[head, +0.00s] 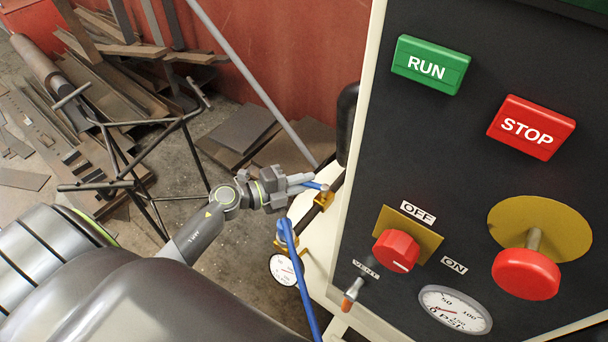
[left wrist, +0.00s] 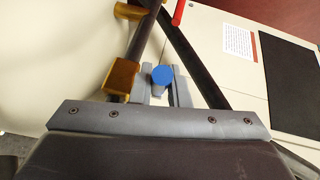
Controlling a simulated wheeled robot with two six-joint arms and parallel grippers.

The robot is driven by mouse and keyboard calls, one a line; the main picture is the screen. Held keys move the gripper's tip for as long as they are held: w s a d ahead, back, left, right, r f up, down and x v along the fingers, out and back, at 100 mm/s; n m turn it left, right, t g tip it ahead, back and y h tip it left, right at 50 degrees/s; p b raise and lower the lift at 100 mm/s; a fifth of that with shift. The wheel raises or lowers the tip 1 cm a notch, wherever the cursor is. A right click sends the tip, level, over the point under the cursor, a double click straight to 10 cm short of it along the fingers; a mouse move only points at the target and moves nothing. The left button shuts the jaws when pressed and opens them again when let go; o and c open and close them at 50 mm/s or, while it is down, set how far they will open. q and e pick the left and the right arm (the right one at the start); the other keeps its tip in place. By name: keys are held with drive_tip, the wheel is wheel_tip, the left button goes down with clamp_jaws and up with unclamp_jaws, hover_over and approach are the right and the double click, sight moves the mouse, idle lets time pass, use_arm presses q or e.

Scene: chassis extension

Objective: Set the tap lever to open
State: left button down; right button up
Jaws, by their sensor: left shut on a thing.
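The blue tap lever (head: 313,186) shows as a short blue piece at the tip of my left gripper, close to a brass fitting (head: 323,199) on the side of the panel cabinet. My left gripper (head: 300,183) is shut on the lever. In the left wrist view, the lever's round blue end (left wrist: 162,76) sits between the two grey fingers (left wrist: 160,90). Most of the lever is hidden by the fingers or seen end-on, so its exact angle is hard to tell. My right gripper is in neither view.
A blue bar or hose (head: 300,275) runs down below the gripper, beside a white gauge (head: 283,269). The control panel (head: 450,150) with buttons stands close on the right. A pipe stand (head: 130,180) and metal scrap lie to the left.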

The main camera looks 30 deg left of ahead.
use_arm(q)
drive_tip(key=n+t+y+p, duration=0.1)
drive_tip(key=p, duration=0.1)
drive_tip(key=s+n+t+y+p, duration=0.1)
drive_tip(key=y+p, duration=0.1)
drive_tip(key=shift+s+d+n, duration=0.15)
drive_tip(key=shift+n, duration=0.25)
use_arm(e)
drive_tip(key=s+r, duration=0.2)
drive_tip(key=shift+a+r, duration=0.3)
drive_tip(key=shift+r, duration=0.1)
use_arm(q)
drive_tip(key=c, duration=1.4)
unclamp_jaws()
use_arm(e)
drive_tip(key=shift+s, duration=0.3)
